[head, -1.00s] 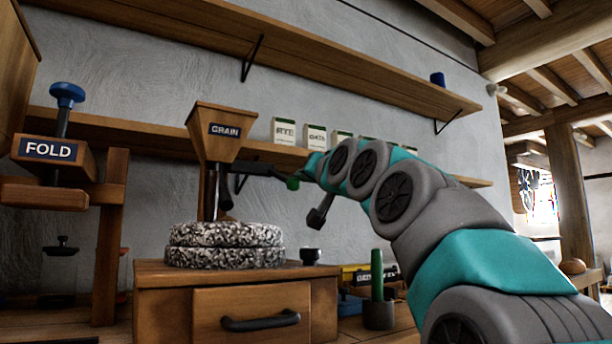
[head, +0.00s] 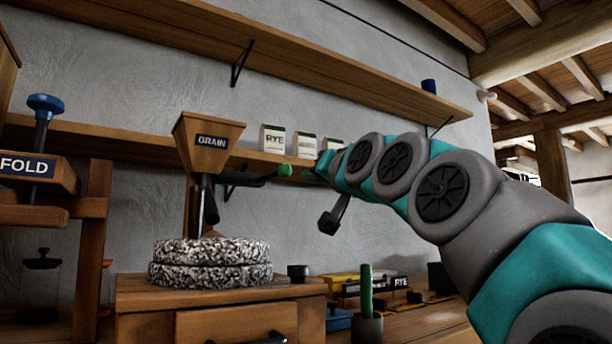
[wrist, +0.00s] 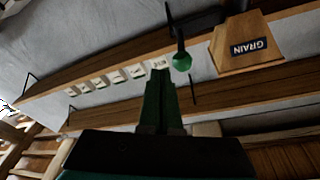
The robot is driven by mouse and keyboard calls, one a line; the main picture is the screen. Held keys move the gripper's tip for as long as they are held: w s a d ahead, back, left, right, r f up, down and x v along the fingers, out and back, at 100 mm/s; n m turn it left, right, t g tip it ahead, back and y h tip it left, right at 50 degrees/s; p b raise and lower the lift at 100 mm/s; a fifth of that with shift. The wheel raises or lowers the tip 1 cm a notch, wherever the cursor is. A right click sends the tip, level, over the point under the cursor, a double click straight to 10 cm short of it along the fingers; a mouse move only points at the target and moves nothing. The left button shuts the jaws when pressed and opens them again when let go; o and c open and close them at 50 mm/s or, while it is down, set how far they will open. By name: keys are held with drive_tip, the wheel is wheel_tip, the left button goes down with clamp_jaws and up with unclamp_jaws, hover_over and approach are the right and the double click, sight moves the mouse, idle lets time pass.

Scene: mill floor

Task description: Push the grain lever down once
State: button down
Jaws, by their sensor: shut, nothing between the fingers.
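The grain lever (head: 258,181) is a dark arm with a green knob, reaching right from below the wooden GRAIN hopper (head: 207,145). It slopes slightly up toward its knob in the head view. In the wrist view the green knob (wrist: 181,61) hangs close to the right of my fingertips, with the hopper (wrist: 240,45) farther right. My gripper (wrist: 160,76) is shut and empty. In the head view its tip is just right of the knob, at about the same height. I cannot tell whether they touch.
Speckled millstones (head: 210,262) sit on a wooden cabinet below the hopper. A FOLD press (head: 38,170) stands at the left. Wall shelves (head: 330,80) run behind, with labelled packets (head: 273,139). A green-handled tool stands in a dark pot (head: 367,328) below my arm.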

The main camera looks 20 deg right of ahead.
drive_tip(key=shift+f+v, duration=0.2)
drive_tip(key=shift+v, duration=1)
drive_tip(key=shift+f+v, duration=0.2)
drive_tip(key=shift+v, duration=1)
drive_tip(key=shift+w, duration=0.1)
